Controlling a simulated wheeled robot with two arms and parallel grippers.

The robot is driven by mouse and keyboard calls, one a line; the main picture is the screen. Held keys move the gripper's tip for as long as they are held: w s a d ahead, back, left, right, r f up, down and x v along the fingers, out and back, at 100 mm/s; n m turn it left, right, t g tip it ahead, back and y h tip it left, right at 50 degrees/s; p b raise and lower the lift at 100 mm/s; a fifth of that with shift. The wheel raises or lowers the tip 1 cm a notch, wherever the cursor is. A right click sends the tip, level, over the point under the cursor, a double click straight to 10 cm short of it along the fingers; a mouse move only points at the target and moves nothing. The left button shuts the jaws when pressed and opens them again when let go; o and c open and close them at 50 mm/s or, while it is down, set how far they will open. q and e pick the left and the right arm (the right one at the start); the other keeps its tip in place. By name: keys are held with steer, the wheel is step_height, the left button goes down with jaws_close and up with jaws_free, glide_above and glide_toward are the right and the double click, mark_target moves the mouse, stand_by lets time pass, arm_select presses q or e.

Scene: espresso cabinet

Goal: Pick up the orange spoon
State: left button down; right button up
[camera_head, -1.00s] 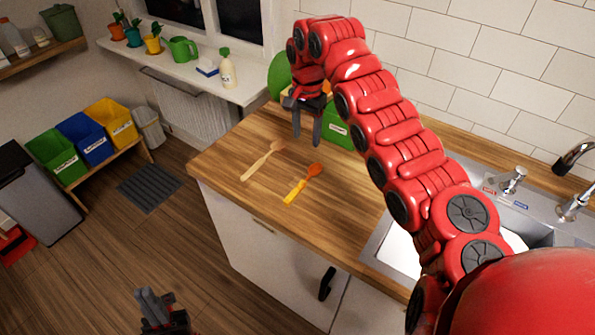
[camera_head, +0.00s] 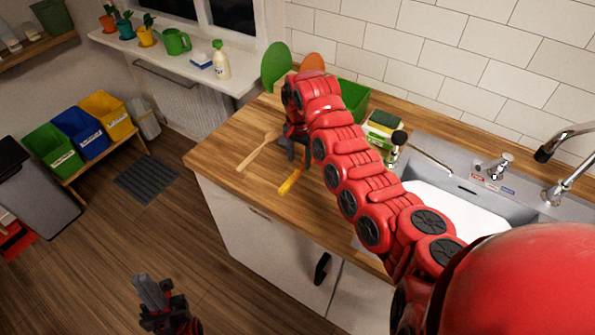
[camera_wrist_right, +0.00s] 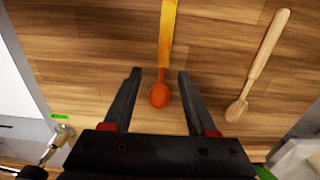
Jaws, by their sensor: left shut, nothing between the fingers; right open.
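The orange spoon lies on the wooden counter; its yellow-orange handle (camera_head: 290,182) shows in the head view, its bowl hidden behind my right gripper (camera_head: 298,157). In the right wrist view the spoon's orange bowl (camera_wrist_right: 159,96) lies between the two open fingers of my right gripper (camera_wrist_right: 160,74), with its handle running to the top edge. The fingers do not visibly touch it; their height above the counter is hard to tell. My left gripper (camera_head: 148,290) is shut and empty, low in front of the cabinet, away from the counter.
A plain wooden spoon (camera_head: 258,152) lies left of the orange one; it shows at right in the right wrist view (camera_wrist_right: 262,60). A green box (camera_head: 354,98) stands at the wall behind my right arm. The sink (camera_head: 455,207) is to the right.

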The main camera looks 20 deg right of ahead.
mark_target(297, 171)
steer(key=f, duration=0.1)
steer(key=f+p, duration=0.2)
steer(key=shift+a+f, duration=0.25)
steer(key=shift+w+f, duration=0.1)
steer(key=shift+f, duration=0.5)
jaws_close()
